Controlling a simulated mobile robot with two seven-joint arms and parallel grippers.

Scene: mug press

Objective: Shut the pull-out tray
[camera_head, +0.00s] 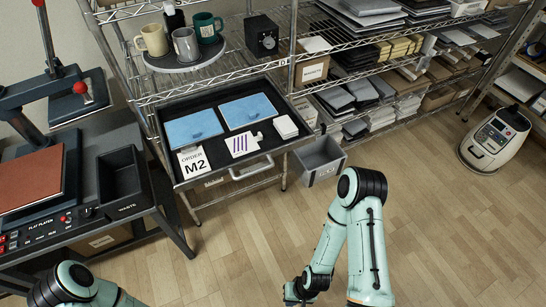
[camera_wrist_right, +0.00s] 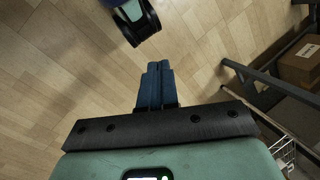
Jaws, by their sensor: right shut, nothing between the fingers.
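The pull-out tray (camera_head: 217,161) is a black tray on the wire rack in the head view. It sticks out from the rack towards me, with a pale handle (camera_head: 252,171) on its front. Two blue sheets, an "ORDER M2" card (camera_head: 193,162), a card with purple stripes and a white stack lie in it. My right gripper (camera_head: 290,294) is low at the bottom of the head view, well away from the tray. In the right wrist view its blue fingers (camera_wrist_right: 156,84) are together and empty above the wood floor. My left arm shows at the lower left, but its gripper is out of view.
A grey waste bin (camera_head: 320,160) hangs right of the tray. A heat press (camera_head: 60,150) on a dark bench stands at the left. Mugs (camera_head: 185,44) stand on a shelf above the tray. A white machine (camera_head: 494,138) is at the right. The floor before the tray is clear.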

